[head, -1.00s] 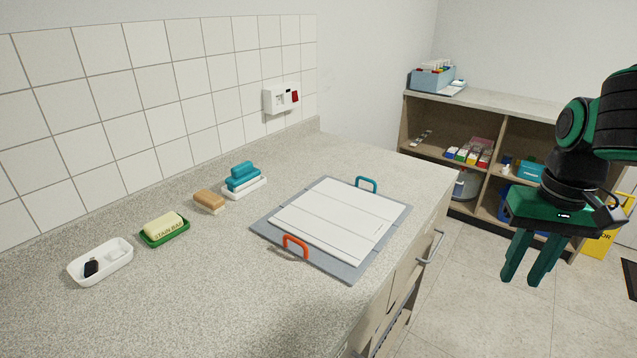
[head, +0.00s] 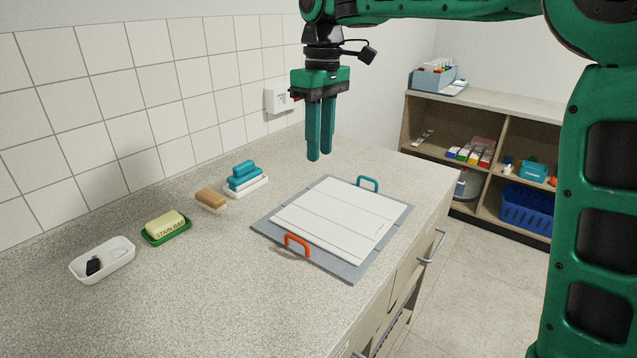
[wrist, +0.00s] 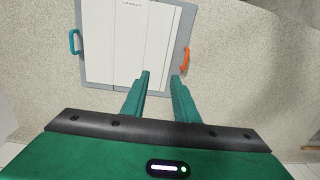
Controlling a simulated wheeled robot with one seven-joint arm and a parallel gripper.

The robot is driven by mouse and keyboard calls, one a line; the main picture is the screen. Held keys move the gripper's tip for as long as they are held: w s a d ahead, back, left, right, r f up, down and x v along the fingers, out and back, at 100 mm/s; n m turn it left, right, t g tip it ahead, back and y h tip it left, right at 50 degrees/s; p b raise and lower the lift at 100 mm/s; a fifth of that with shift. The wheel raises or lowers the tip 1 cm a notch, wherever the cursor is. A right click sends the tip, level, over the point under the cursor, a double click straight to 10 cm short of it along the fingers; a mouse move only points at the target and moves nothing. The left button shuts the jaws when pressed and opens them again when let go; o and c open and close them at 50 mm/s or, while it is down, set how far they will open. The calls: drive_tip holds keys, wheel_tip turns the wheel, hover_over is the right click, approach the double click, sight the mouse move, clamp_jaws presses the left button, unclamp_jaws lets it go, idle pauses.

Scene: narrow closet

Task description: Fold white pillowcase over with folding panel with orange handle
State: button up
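The white pillowcase (head: 335,222) lies flat on the grey folding board (head: 262,227) on the counter. The orange handle (head: 297,245) stands up at the board's near edge, and it also shows in the wrist view (wrist: 185,60) at the right. A teal handle (head: 368,184) stands at the far edge and shows at the left in the wrist view (wrist: 75,42). My gripper (head: 318,158) hangs above the counter, pointing down, behind the board towards the tiled wall. In the wrist view its two fingers (wrist: 162,75) are apart with nothing between them.
A teal-and-white brush (head: 244,180), a tan brush (head: 210,200), a stain bar on a green dish (head: 166,228) and a white tray (head: 103,262) line the counter's left. A wall box (head: 280,98) is behind my gripper. The counter's front left is clear.

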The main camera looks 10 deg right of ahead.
wheel_tip(320, 180, down, 9)
drive_tip(key=shift+s, duration=0.15)
drive_tip(key=shift+a+f, duration=0.1)
clamp_jaws()
drive_tip(key=c, duration=0.6)
unclamp_jaws()
idle(0.5)
drive_tip(key=o, duration=0.6)
wheel_tip(320, 180, up, 11)
drive_tip(key=shift+w+d, duration=0.25)
